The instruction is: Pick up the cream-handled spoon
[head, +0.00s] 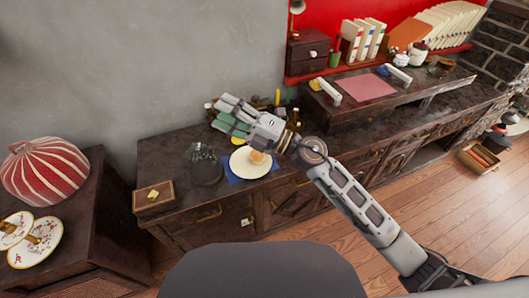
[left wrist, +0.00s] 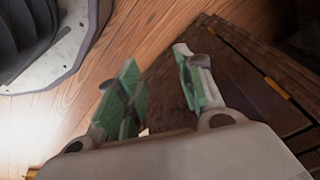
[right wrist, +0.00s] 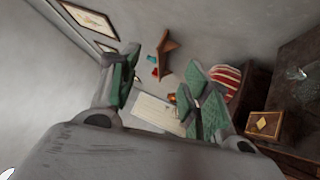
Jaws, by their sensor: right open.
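I cannot make out the cream-handled spoon in any view. My right gripper (head: 226,114) reaches over the back of the dark counter (head: 175,150) in the head view. It is open with nothing between its fingers, and its arm and hand hide part of the counter. In the right wrist view its green-padded fingers (right wrist: 160,78) stand apart, facing the grey wall. My left gripper (left wrist: 156,62) is outside the head view. In the left wrist view its green-padded fingers are apart and empty, above the wooden floor and beside dark furniture.
A white plate (head: 242,171) with food lies on a blue napkin (head: 271,170). A clear glass vessel (head: 203,165) stands left of it. A wooden box (head: 153,199) sits at the counter's left end.

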